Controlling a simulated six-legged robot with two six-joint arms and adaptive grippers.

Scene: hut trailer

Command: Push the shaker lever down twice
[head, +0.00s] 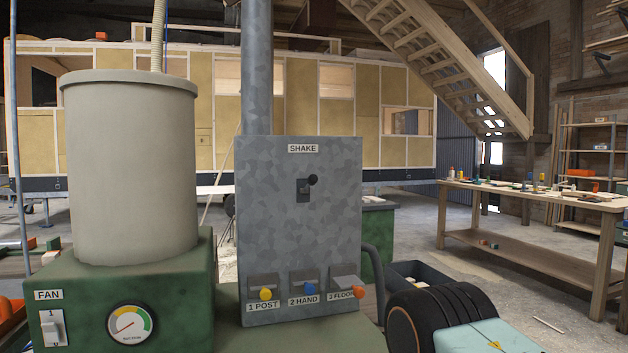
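The shaker lever (312,180) is a short lever with a round black knob. It sits on a small dark plate (303,194) in the upper middle of a grey mottled metal panel (260,220). A white label reading SHAKE (303,148) is above it. The knob is near the top of the plate, and nothing touches it. Neither of my grippers shows in the head view.
Low on the panel are yellow (265,294), blue (309,287) and orange (358,293) knobs. A beige drum (130,170) on a green FAN box (180,300) stands left. A workbench (530,195) stands farther back.

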